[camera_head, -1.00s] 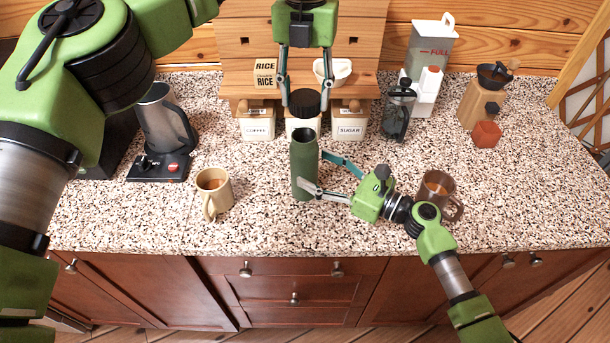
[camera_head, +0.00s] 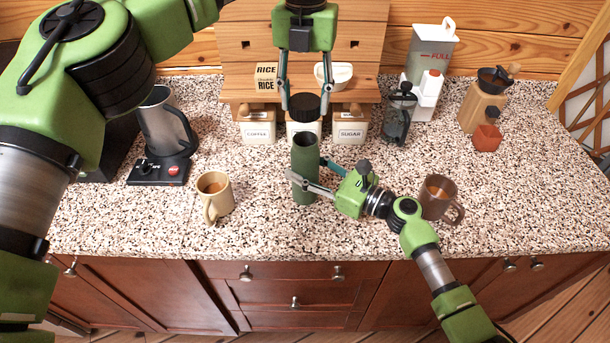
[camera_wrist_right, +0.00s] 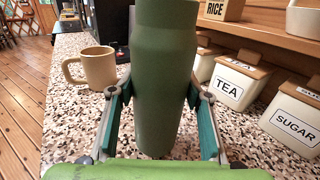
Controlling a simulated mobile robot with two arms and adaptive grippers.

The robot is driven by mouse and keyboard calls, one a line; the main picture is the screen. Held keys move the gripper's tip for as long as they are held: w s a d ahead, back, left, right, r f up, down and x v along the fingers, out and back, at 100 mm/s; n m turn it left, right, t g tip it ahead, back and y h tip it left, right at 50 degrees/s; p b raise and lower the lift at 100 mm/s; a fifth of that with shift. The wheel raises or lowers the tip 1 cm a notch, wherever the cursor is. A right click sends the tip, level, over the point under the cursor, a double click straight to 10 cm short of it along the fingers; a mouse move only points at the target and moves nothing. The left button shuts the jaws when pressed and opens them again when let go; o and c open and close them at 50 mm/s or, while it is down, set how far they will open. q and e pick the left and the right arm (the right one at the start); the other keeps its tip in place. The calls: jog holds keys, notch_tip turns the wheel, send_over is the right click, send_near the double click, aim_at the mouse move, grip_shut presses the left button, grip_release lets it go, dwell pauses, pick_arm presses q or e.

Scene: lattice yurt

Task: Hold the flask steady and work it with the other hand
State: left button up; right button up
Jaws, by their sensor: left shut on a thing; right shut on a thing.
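The green flask (camera_head: 304,160) stands upright on the speckled counter, its top open. My right gripper (camera_head: 306,182) is shut on the flask's body from the right. In the right wrist view the flask (camera_wrist_right: 165,80) fills the middle, with a finger on each side of it. The black cap (camera_head: 304,106) is off the flask, just above its mouth. My left gripper (camera_head: 304,98) comes down from above and is shut on the cap.
A cream mug (camera_head: 214,196) stands left of the flask and a brown mug (camera_head: 437,198) right of it. Labelled canisters (camera_head: 258,130) stand behind.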

pick_arm(q)
send_over(305, 144)
jog(key=shift+f, duration=2.45)
jog(key=shift+f, duration=0.9)
jog(key=shift+f, duration=0.55)
